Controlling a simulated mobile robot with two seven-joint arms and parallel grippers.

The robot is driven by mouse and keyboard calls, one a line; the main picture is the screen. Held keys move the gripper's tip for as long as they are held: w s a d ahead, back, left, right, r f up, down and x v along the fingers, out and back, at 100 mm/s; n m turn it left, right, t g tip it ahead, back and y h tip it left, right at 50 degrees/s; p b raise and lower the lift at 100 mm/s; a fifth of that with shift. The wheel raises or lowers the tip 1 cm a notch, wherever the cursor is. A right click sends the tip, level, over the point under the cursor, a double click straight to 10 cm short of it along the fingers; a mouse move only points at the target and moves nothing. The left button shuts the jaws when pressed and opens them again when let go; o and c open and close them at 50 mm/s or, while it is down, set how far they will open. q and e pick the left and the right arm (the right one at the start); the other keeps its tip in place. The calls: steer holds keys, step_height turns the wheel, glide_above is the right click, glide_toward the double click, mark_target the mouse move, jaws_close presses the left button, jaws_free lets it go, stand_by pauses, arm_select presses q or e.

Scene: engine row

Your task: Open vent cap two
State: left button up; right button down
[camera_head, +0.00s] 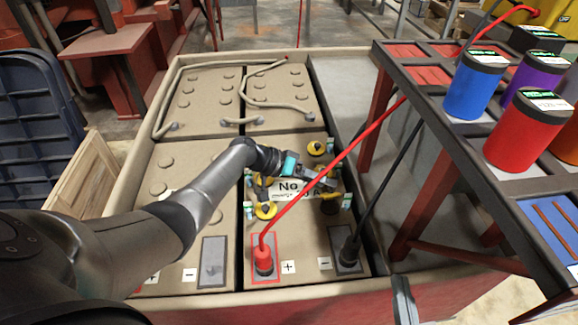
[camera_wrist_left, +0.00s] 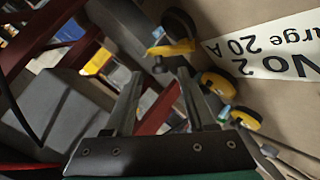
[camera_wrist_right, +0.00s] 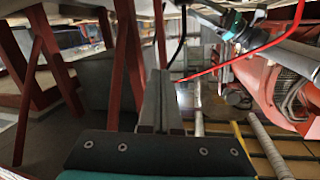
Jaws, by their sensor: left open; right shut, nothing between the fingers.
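Battery No 2 (camera_head: 300,240) is a tan block with a white "No 2" label (camera_head: 290,188). Several small yellow-and-black vent caps sit around the label, one at the back (camera_head: 316,148) and one at the left front (camera_head: 265,210). I cannot tell which is cap two. My left gripper (camera_head: 328,184) is low over the label's right side, near the right-hand caps. In the left wrist view its fingers (camera_wrist_left: 160,92) are apart and empty; a yellow cap with a dark lid (camera_wrist_left: 180,47) lies just beyond them. My right gripper (camera_wrist_right: 160,100) is shut and empty, away from the caps.
A red cable (camera_head: 330,165) and a black cable (camera_head: 390,180) rise from the battery terminals, close to my left gripper. A rack (camera_head: 425,125) with blue, purple and red cans stands at the right. Other batteries (camera_head: 215,95) lie behind and left.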

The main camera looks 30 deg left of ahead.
arm_select(q)
steer(key=shift+p+v, duration=0.45)
steer(key=shift+v, duration=0.6)
steer(key=p+v, duration=0.5)
steer(key=v, duration=0.7)
steer(key=shift+s+r, duration=0.2)
steer(key=shift+s, duration=0.05)
arm_select(e)
steer(key=s+d+f+g+h, duration=0.2)
steer(key=s+d+g+h, duration=0.3)
steer(key=d+g, duration=0.5)
steer(key=shift+d+g+h, duration=0.3)
arm_select(q)
steer(key=shift+a, duration=0.15)
